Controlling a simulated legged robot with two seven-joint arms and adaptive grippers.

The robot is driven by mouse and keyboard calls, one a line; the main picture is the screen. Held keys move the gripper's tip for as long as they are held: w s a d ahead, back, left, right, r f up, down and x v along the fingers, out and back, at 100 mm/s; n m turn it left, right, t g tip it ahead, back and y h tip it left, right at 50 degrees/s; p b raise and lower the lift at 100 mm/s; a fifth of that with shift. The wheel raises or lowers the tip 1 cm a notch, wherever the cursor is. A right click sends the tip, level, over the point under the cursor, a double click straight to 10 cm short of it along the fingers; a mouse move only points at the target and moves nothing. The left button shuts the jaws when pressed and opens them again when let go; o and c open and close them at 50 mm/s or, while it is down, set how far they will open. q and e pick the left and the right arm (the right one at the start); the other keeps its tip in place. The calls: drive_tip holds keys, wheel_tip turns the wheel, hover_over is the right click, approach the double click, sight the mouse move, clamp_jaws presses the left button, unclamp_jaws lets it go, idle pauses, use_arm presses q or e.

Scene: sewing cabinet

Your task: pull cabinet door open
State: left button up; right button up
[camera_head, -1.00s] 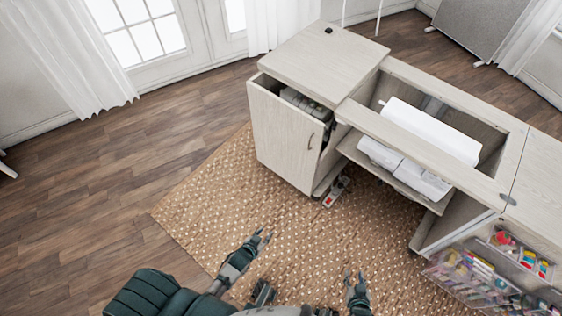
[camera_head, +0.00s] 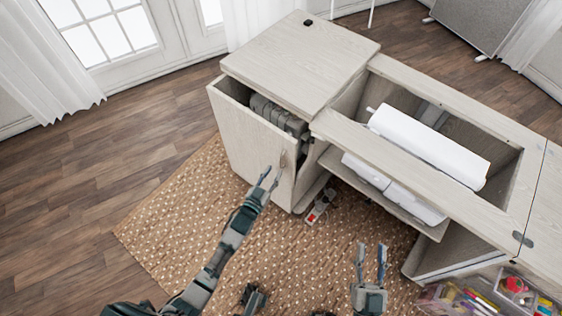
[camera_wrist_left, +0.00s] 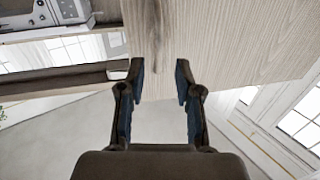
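The cabinet door (camera_head: 245,140) is a pale wood panel on the front of the left cabinet unit, standing a little ajar from the body. My right gripper (camera_head: 371,262) is open and empty over the rug.
A grey machine (camera_head: 277,114) shows in the gap behind the door. A small red and white item (camera_head: 320,205) lies on the rug (camera_head: 170,225) beside the cabinet. Clear floor extends to the left.

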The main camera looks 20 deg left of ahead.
use_arm(q)
drive_tip(key=w, duration=0.1)
drive_tip(key=w+b, duration=0.1)
drive_tip(key=w, duration=0.1)
drive_tip(key=w+d, duration=0.1)
drive_tip(key=w, duration=0.1)
drive_tip(key=shift+w, duration=0.25)
use_arm(e)
drive_tip(key=s+r+t, duration=0.1)
drive_tip(key=r+t, duration=0.1)
drive_tip(key=s+r+t, duration=0.1)
drive_tip(key=shift+s+d+r+m, duration=0.1)
drive_tip(key=shift+s+d+m, duration=0.15)
drive_tip(key=shift+s+m, duration=0.05)
use_arm(q)
clamp_jaws()
use_arm(e)
drive_tip(key=shift+w, duration=0.1)
